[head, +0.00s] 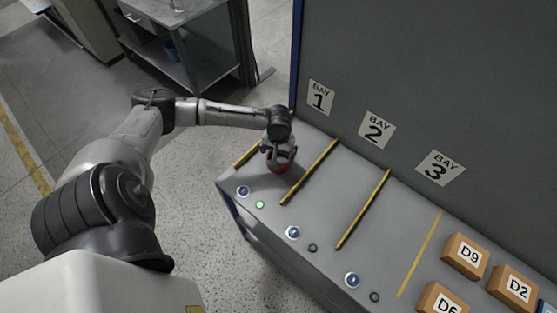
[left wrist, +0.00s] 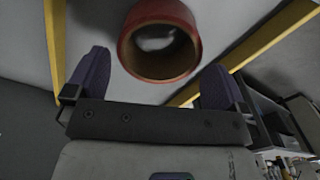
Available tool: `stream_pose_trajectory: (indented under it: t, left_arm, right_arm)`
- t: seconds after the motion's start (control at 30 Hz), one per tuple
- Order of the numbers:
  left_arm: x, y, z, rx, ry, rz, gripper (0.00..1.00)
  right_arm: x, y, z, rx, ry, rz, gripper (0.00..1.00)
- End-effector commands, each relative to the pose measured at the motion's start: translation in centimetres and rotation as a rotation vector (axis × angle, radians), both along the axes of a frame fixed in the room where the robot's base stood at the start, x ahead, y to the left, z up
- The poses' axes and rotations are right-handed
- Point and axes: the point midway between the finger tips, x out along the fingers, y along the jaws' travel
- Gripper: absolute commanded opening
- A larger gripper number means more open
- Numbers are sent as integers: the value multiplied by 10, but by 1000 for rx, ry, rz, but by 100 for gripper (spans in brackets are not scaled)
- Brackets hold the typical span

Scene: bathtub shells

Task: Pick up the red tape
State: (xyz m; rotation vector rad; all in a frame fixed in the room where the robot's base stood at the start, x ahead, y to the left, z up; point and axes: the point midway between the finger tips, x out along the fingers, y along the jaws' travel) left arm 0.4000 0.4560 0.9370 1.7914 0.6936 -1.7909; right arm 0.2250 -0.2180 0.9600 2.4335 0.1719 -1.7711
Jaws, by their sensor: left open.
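The red tape (head: 283,166) is on the grey counter in bay 1, mostly hidden under my left gripper (head: 280,157) in the head view. In the left wrist view the red tape (left wrist: 160,42) shows as a red ring with a hollow middle. My left gripper (left wrist: 152,80) is open, with one dark finger on each side of the tape's near edge. The fingers look apart from the tape, and nothing is held. My right gripper is not in view.
Yellow divider strips (head: 308,172) separate the bays on the counter (head: 325,190). Bays 2 and 3 are empty. Cardboard boxes (head: 465,256) stand at the lower right. Buttons (head: 293,233) line the front edge. A grey wall (head: 430,80) rises behind.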

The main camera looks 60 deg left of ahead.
Motion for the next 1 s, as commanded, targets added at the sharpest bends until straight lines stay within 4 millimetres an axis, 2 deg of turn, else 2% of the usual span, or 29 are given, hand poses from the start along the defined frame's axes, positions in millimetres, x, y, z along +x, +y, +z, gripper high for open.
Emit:
stream_pose_trajectory:
  t: [0.2,0.4,0.73,1.0]
  left_arm:
    - [-1,-2,-28,-2,2,0,100]
    - [-1,-2,-47,-1,1,0,100]
    - [-1,-2,-51,0,0,-2,100]
    - [-1,-2,-50,0,0,-2,74]
  right_arm:
    - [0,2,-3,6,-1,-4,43]
    - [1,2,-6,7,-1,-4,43]
    - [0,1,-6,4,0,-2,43]
    - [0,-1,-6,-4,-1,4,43]
